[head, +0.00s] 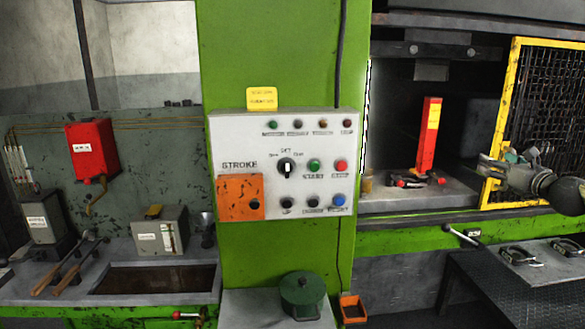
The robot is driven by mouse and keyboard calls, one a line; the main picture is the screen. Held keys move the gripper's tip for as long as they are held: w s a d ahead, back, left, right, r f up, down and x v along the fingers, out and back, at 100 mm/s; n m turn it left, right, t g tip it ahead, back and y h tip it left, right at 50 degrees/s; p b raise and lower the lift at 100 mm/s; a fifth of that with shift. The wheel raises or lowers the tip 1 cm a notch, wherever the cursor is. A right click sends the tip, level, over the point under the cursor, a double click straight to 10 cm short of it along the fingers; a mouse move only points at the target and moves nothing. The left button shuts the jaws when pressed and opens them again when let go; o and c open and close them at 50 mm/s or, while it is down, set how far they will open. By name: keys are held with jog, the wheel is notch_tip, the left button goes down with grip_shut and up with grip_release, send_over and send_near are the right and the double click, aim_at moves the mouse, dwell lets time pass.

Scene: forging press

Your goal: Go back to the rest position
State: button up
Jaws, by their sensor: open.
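My gripper (484,166) is at the right of the head view, at the end of my arm, which comes in from the right edge. It is open with nothing visible between its fingers. It shows in front of the yellow-framed mesh guard (505,110) of the press. Whether it touches the frame I cannot tell. A red block with yellow labels (428,140) stands upright in the press opening, left of my gripper and apart from it in the picture.
A control panel (285,165) is on the green column. A green pot (302,295) stands on a ledge below it. A dark table (500,290) with a metal plate is at the lower right. Tongs (75,262) lie on the left bench beside a trough (155,280).

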jog(key=a+f+n+g+y, duration=0.1)
jog(key=a+f+n+g, duration=0.5)
jog(key=a+f, duration=1.1)
jog(key=s+a+f+n+g+b, duration=0.1)
jog(key=s+a+f+n, duration=0.25)
jog(key=f, duration=0.45)
jog(key=s+a+f+n+g, duration=0.1)
jog(key=s+a+f+n, duration=0.25)
jog(key=f, duration=0.55)
jog(key=s+a+f+n+g+b, duration=0.1)
jog(key=s+a+f+n, duration=0.25)
jog(key=f, duration=0.45)
jog(key=s+a+f+n+g+b, duration=0.15)
jog(key=s+a+f+n, duration=0.25)
jog(key=s+f, duration=0.55)
jog(key=s+a+f+n+g+p, duration=0.1)
jog(key=s+a+f+n+g, duration=0.3)
jog(key=s+f, duration=0.55)
jog(key=s+a+f+n+g+h, duration=0.1)
jog(key=s+f+n, duration=0.2)
jog(key=s, duration=0.9)
jog(key=s+a+f+n+g+h+b, duration=0.1)
jog(key=s+f+n, duration=0.3)
jog(key=s, duration=0.8)
jog(key=n+g, duration=0.1)
jog(key=n, duration=0.1)
jog(key=shift+n+h, duration=0.3)
jog(key=shift+n, duration=0.05)
jog(key=shift+f, duration=0.1)
